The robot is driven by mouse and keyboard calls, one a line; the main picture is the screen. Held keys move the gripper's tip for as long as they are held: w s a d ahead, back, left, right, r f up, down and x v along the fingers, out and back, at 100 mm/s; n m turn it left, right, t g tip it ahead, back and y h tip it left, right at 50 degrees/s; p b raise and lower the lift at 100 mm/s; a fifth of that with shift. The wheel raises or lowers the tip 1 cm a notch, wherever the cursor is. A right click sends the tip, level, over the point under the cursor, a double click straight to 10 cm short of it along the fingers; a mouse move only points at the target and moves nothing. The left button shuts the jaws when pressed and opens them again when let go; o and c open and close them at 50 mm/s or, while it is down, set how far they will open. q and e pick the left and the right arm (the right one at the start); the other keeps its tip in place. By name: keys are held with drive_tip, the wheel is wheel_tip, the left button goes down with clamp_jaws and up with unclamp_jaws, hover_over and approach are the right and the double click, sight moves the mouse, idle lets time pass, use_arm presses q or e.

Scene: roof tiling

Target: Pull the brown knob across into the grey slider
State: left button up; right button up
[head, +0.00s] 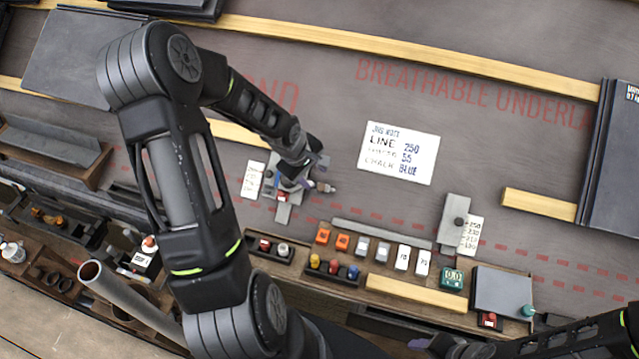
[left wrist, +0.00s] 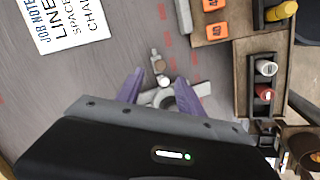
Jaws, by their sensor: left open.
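The small brown knob (head: 321,187) sits on the underlay, just right of my left gripper (head: 307,170). In the left wrist view the brown knob (left wrist: 163,80) lies just beyond the fingertips of my left gripper (left wrist: 158,88), on a short grey stem. The grey slider (left wrist: 198,89) is a light bar lying across between and past the purple fingers; its lower strip (head: 283,212) also shows in the head view. My left gripper is open, its fingers apart, with nothing clearly gripped. My right gripper (head: 440,346) is at the bottom edge, partly cut off; its jaws are unclear.
A job note (head: 399,152) lies right of the left gripper. Orange and white number blocks (head: 343,242) and bins of coloured pegs (head: 333,267) line the near edge. A grey plate with a dark knob (head: 454,222) is farther right.

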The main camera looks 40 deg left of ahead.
sight(321, 186)
use_arm(q)
drive_tip(key=b+x, duration=0.1)
drive_tip(key=x, duration=0.6)
drive_tip(key=shift+c, duration=0.3)
clamp_jaws()
idle(1.1)
